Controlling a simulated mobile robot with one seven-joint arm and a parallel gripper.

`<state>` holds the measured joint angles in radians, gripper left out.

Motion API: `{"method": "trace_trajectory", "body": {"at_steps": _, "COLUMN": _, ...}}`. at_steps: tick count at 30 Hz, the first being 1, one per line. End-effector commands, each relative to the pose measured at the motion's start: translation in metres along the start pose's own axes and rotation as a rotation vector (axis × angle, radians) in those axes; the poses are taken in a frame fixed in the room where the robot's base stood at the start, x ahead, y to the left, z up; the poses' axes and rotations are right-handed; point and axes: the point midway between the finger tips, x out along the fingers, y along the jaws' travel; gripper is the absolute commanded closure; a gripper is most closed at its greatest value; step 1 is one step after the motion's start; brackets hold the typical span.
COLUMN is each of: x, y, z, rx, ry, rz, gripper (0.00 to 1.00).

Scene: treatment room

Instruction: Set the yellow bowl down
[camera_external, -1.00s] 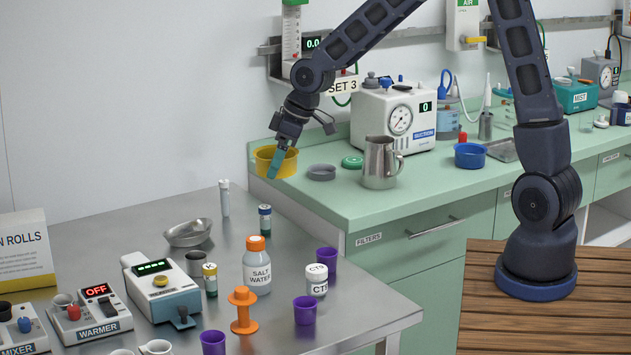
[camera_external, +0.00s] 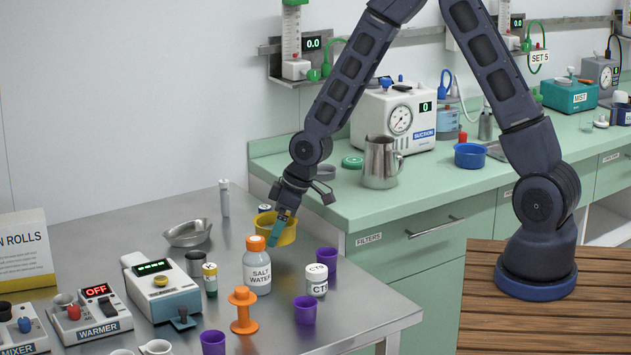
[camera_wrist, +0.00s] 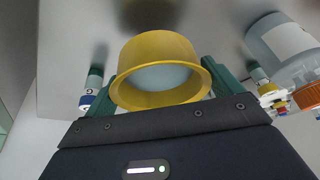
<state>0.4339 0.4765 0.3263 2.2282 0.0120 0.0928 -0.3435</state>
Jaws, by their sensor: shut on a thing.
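The yellow bowl (camera_external: 285,232) is held by my gripper (camera_external: 277,226) over the right part of the steel table (camera_external: 345,292), behind the salt water bottle (camera_external: 257,267). In the wrist view the bowl (camera_wrist: 158,52) sits between the two green fingers of my gripper (camera_wrist: 160,75), which are shut on it. A dark shadow lies on the grey surface beyond it there. I cannot tell exactly how far the bowl is above the table.
The salt water bottle stands close in front of the bowl; it also shows in the wrist view (camera_wrist: 283,42). A white CTS jar (camera_external: 316,281) and a purple cup (camera_external: 327,267) stand to the right. The green counter (camera_external: 360,210) is behind.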

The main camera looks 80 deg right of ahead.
Motion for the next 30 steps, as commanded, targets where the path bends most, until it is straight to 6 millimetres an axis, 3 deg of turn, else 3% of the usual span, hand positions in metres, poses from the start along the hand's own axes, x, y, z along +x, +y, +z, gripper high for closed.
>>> {"method": "trace_trajectory", "body": {"at_steps": 13, "x": 0.036, "y": 0.001, "z": 0.015, "rx": -0.001, "ry": -0.001, "rz": 0.0, "gripper": 0.32}}
{"method": "trace_trajectory", "body": {"at_steps": 25, "x": 0.04, "y": 0.001, "z": 0.017, "rx": -0.001, "ry": 0.0, "rz": 0.0, "gripper": 0.32}}
{"method": "trace_trajectory", "body": {"at_steps": 26, "x": 0.04, "y": 0.001, "z": 0.017, "rx": -0.001, "ry": 0.0, "rz": 0.0, "gripper": 0.07}}
{"method": "trace_trajectory", "body": {"at_steps": 27, "x": 0.04, "y": 0.001, "z": 0.017, "rx": -0.001, "ry": 0.0, "rz": 0.0, "gripper": 0.0}}
{"method": "trace_trajectory", "body": {"at_steps": 30, "x": 0.04, "y": 0.001, "z": 0.017, "rx": -0.001, "ry": 0.0, "rz": 0.0, "gripper": 0.0}}
